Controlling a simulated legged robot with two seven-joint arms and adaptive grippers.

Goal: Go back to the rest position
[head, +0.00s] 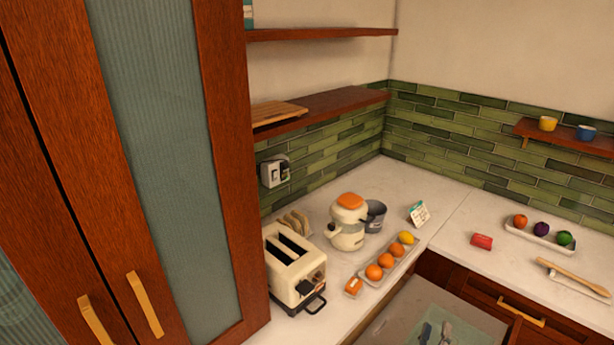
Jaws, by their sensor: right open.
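My right gripper (436,332) shows only in part at the bottom edge of the head view, as two grey fingertips set apart. It is open, and I see nothing between the fingertips but a green surface below them. The rest of this gripper and its arm are cut off by the picture's edge. My left gripper is not in view.
A tall wooden cabinet (222,170) with handles fills the left. A grey open front (470,318) lies below the counter. On the counter (455,215) stand a toaster (292,268), a kettle-like appliance (347,225), a fruit tray (392,266) and another tray (540,240).

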